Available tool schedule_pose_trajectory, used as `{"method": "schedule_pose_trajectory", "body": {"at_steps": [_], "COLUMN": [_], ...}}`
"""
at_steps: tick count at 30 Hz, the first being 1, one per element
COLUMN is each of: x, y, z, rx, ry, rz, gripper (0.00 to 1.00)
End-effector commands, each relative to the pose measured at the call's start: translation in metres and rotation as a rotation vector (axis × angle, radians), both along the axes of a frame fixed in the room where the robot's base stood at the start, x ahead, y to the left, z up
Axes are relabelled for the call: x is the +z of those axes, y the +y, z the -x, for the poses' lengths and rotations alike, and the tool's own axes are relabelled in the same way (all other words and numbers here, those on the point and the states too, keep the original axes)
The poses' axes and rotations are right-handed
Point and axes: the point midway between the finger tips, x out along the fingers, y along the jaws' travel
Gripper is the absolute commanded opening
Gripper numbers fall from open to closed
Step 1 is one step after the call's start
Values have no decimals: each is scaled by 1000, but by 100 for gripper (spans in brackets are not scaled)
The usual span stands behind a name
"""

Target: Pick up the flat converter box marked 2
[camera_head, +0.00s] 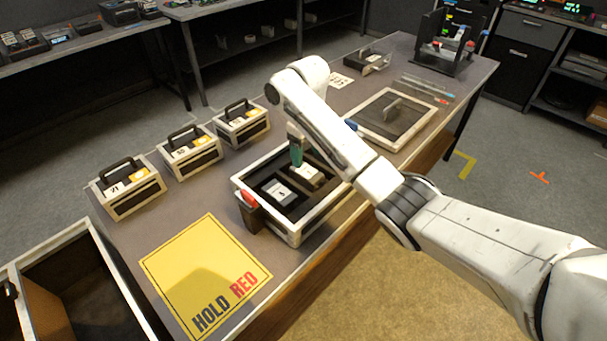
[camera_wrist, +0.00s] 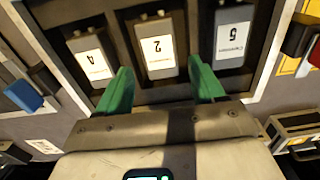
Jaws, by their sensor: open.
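The flat converter box marked 2 (camera_wrist: 158,46) lies in the middle slot of a pale-rimmed tray, between a box marked 4 (camera_wrist: 90,56) and a box marked 5 (camera_wrist: 233,40). My gripper (camera_wrist: 158,66) is open and empty, its green fingertips apart at the near end of box 2, one toward each side. I cannot tell whether they touch it. In the head view my gripper (camera_head: 296,157) points down over the tray (camera_head: 297,238). Box 5 (camera_head: 279,193) shows there; box 2 (camera_head: 306,172) is partly hidden, its mark too small to read.
A yellow HOLD RED mat (camera_head: 205,268) lies in front. Several handled cases (camera_head: 190,152) line the left edge. An empty-looking framed tray (camera_head: 391,118) and a dark rack (camera_head: 443,45) stand farther back.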

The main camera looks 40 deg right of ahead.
Motion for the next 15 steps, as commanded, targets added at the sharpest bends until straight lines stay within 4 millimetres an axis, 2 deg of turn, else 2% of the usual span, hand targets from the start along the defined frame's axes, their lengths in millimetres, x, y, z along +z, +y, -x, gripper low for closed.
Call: {"method": "schedule_pose_trajectory", "body": {"at_steps": [3, 11, 15], "x": [-17, -35, -56], "y": [-1, -1, -3], "z": [0, 0, -2], "rx": [-1, -1, -1], "ry": [1, 1, 2], "rz": [0, 0, 1], "gripper": [68, 68, 68]}}
